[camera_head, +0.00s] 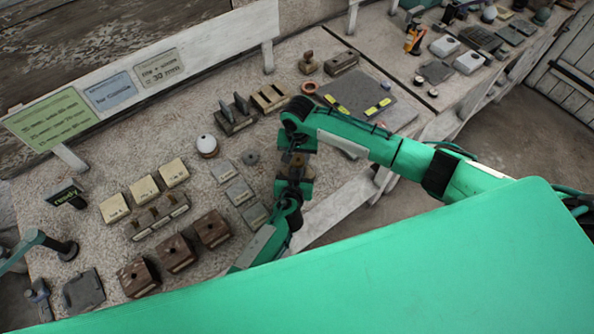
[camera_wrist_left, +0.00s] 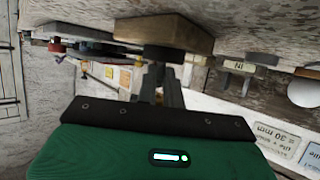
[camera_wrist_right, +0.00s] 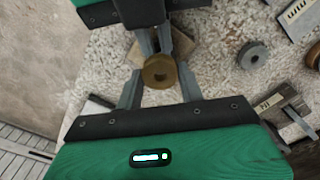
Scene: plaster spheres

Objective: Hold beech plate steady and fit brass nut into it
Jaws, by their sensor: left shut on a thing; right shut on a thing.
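The beech plate (camera_wrist_left: 190,33) is a pale wooden slab held by my left gripper (camera_wrist_left: 160,80). In the left wrist view the fingers meet a dark round part (camera_wrist_left: 163,54) against it. The plate (camera_wrist_right: 178,46) partly shows in the right wrist view, behind the brass nut and fingers. The brass nut (camera_wrist_right: 160,72) is a round, gold-brown piece between the fingertips of my right gripper (camera_wrist_right: 150,80). It overlaps the plate in that view; I cannot tell whether they touch. In the head view both grippers meet over the bench, my right (camera_head: 297,148) above my left (camera_head: 293,188).
A grey washer (camera_head: 250,157) lies left of my grippers. A dark grey mat (camera_head: 355,92) lies at the upper right. Wall signs line the back.

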